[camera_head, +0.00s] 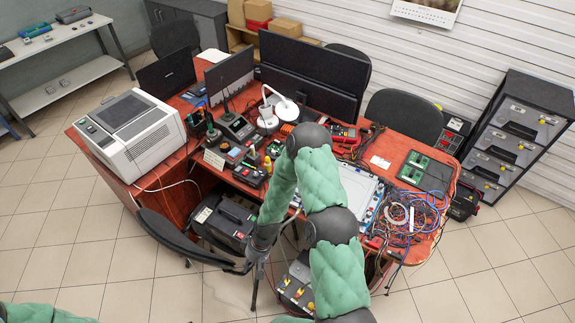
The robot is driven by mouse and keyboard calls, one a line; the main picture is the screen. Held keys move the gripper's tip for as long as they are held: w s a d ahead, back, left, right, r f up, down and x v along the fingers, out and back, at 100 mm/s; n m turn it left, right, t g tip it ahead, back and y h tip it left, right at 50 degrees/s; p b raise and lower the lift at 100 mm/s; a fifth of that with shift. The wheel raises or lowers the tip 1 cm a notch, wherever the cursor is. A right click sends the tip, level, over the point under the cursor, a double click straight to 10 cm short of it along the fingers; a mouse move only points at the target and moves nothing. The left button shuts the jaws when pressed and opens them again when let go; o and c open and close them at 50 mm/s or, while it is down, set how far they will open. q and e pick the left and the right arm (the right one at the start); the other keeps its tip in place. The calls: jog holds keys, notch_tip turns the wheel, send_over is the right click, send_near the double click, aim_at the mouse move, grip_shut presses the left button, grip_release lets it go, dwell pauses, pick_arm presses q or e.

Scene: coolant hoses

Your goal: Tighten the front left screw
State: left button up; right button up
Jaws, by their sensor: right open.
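My right arm, in green sleeves, rises from the bottom, bends over the desk and hangs down to my right gripper (257,272). This gripper is small and seen from above, in front of the desk's near edge, and is open. A thin dark part reaches down below it. I cannot make out the front left screw or the part it belongs to. My right arm hides part of the desk's middle. Only a piece of my left arm's green sleeve shows at the bottom left; my left gripper is out of view.
The red-brown desk (433,236) is crowded with a white printer-like machine (131,133), monitors (313,75), tools and a tangle of cables (405,217). A dark toolbox (225,219) stands below its near edge. A drawer cabinet (518,132) stands right. Tiled floor at left is clear.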

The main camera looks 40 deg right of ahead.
jog(key=w+d+r+n+h, duration=0.1)
jog(key=w+d+r+n, duration=0.15)
jog(key=w+d, duration=0.5)
jog(key=w+d+r+n, duration=0.2)
jog(key=w+d+r, duration=0.2)
jog(key=w+d, duration=0.35)
jog(key=w+d+r+n+h, duration=0.1)
jog(key=w+d+r, duration=0.1)
jog(key=d+r, duration=0.55)
jog(key=w+d+r+n+h, duration=0.2)
jog(key=d+r, duration=0.2)
jog(key=d, duration=0.6)
notch_tip(320, 180, down, 11)
jog(key=shift+r, duration=0.15)
